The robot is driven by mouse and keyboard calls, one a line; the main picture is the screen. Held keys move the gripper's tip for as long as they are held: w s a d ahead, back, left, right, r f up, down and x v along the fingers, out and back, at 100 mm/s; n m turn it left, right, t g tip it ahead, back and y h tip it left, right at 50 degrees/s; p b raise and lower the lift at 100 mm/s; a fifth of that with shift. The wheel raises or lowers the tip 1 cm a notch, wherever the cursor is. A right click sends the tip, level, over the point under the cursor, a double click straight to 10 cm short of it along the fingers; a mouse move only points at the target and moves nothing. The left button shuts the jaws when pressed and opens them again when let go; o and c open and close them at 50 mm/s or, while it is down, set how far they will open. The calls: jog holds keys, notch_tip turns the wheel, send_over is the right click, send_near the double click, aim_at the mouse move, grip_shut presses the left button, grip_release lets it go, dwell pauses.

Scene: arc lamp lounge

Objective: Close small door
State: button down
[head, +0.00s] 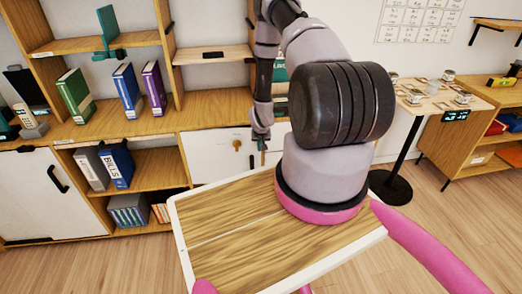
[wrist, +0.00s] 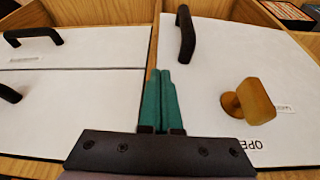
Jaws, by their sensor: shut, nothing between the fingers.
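A white door panel (head: 208,157) is low in the wooden shelf unit, at the middle of the head view. It fills the right of the wrist view (wrist: 205,110), with a black handle (wrist: 185,35), a brown wooden turn knob (wrist: 250,102) and printed lettering. I cannot tell whether it stands slightly ajar. My gripper (wrist: 160,78) is shut and empty, its teal fingers over the panel's left edge in the wrist view. In the head view my gripper (head: 262,157) is in front of the panel, right of the knob (head: 237,145). Contact is not clear.
White drawer fronts (wrist: 70,105) with black handles lie left of the panel in the wrist view. Another white door (head: 30,195) is at the far left. Binders (head: 118,160) fill open shelves. A small round-based table (head: 440,98) stands right. Wood floor is clear in front.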

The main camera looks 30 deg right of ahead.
jog(key=shift+w+d, duration=0.1)
jog(key=shift+w, duration=0.15)
jog(key=shift+w+d+n, duration=0.25)
jog(key=shift+w, duration=0.3)
jog(key=shift+w+d+n, duration=0.25)
jog(key=shift+w, duration=0.3)
jog(key=shift+s, duration=0.1)
